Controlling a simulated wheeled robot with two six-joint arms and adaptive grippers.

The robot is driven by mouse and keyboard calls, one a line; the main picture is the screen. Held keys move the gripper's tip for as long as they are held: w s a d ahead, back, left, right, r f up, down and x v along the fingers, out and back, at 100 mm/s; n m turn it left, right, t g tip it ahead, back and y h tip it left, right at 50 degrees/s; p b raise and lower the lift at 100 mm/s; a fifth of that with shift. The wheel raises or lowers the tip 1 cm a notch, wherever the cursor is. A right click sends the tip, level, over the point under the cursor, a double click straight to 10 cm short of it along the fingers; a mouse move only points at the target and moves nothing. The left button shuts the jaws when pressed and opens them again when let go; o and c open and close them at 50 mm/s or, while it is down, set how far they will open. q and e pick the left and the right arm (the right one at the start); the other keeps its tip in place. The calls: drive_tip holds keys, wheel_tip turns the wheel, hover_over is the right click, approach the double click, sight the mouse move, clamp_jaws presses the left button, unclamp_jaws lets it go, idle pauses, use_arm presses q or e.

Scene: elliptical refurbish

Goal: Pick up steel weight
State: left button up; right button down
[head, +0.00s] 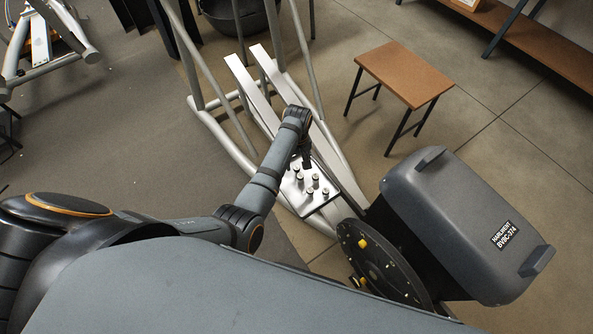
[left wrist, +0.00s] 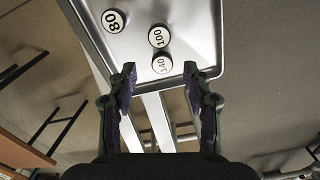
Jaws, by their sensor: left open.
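Several small steel weights (head: 315,178) stand on a silver tray (head: 318,202) in the head view. In the left wrist view three round tops show, marked 80 (left wrist: 113,20), 100 (left wrist: 159,36) and 140 (left wrist: 162,64), on the bare metal tray (left wrist: 200,20). I cannot tell which one the task means. My left gripper (head: 305,163) is above the far part of the tray. In the left wrist view its open fingers (left wrist: 160,72) are spread to either side of the 140 weight, with nothing held. Contact cannot be judged. My right gripper is not in view.
The tray sits among the silver rails (head: 247,85) of an elliptical machine. A grey machine housing (head: 450,220) and a dark disc (head: 385,270) stand to its right. A small brown table (head: 404,74) is behind. Open floor lies around the table.

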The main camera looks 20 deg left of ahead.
sight(296, 167)
use_arm(q)
wheel_tip(296, 167, down, 4)
drive_tip(key=shift+a+f+b, duration=0.15)
drive_tip(key=shift+f+b, duration=0.1)
drive_tip(key=shift+b, duration=0.25)
drive_tip(key=shift+s, duration=0.1)
drive_tip(key=shift+r, duration=0.1)
drive_tip(key=shift+c, duration=0.2)
clamp_jaws()
